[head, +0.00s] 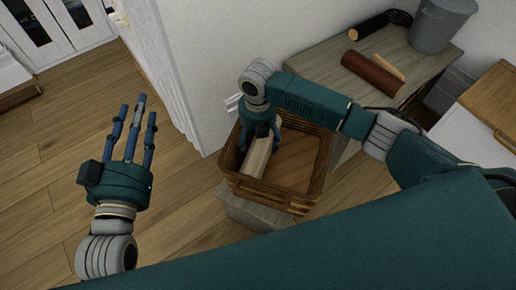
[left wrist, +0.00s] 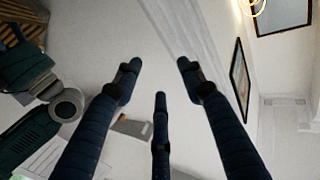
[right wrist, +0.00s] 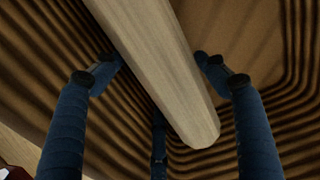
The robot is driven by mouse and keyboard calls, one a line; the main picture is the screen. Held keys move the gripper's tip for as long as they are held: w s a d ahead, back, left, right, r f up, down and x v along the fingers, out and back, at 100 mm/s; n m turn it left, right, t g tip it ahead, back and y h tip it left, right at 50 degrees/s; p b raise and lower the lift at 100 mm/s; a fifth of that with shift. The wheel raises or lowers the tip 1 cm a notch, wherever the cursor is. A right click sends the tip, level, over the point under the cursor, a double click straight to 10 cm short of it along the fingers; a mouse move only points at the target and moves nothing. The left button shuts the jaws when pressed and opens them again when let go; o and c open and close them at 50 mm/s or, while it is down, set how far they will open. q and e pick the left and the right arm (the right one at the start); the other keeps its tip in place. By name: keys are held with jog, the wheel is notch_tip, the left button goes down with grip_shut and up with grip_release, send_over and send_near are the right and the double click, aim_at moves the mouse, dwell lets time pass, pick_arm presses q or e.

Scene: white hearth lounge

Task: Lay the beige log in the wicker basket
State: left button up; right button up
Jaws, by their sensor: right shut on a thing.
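The wicker basket (head: 262,193) stands on a low grey stand, with a flat brown bottom. The beige log (head: 257,158) is inside the basket's outline, along its left side. My right gripper (head: 262,128) reaches down into the basket and is shut on the log. In the right wrist view, the pale log (right wrist: 160,60) runs between my right fingers (right wrist: 160,72), with the ribbed basket wall (right wrist: 270,95) around it. Whether the log touches the bottom is unclear. My left gripper (head: 137,118) is open and empty over the floor, left of the basket; its spread fingers show in the left wrist view (left wrist: 158,82).
A grey table (head: 335,62) behind the basket holds a dark red-brown log (head: 372,74), a thin light stick (head: 388,66) and a black-ended roll (head: 369,27). A grey bucket (head: 440,24) is at the back right. A white wall corner (head: 190,75) stands behind the basket.

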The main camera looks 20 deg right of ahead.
aim_at(258, 148)
notch_tip(258, 148, down, 3)
jog(key=shift+f+b, duration=0.2)
jog(key=shift+b, duration=0.4)
pick_arm(q)
notch_tip(258, 148, up, 7)
jog(key=s+t+h, duration=0.1)
jog(key=t, duration=0.2)
jog(key=shift+d, duration=0.3)
pick_arm(e)
jog(key=o, duration=1.8)
jog(key=shift+f, duration=0.15)
jog(key=shift+c, duration=0.2)
pick_arm(q)
jog(key=shift+f+t, duration=0.1)
jog(key=shift+t, duration=0.2)
